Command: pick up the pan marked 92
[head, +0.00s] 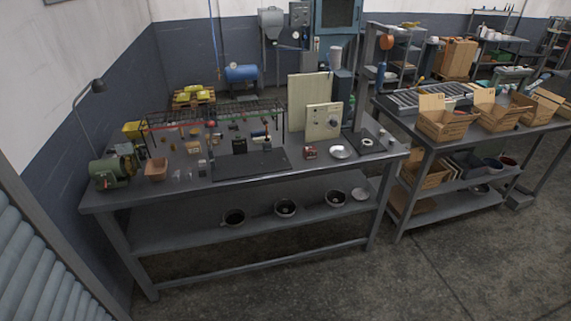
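Three dark round pans stand in a row on the lower shelf of the near workbench: a left pan (234,217), a middle pan (285,207) and a right pan (335,197). Each seems to have something inside, too small to tell. A flat light-grey round piece (361,194) lies at the right end of the row. No number can be read on any pan, so I cannot tell which is marked 92. Neither of my grippers is in view.
The workbench top (230,191) overhangs the shelf (185,232). On top are a green machine (112,170), a dark mat (250,164), a silver dish (341,152) and small parts. A second table (430,147) with cardboard boxes stands right. The front floor (330,285) is clear.

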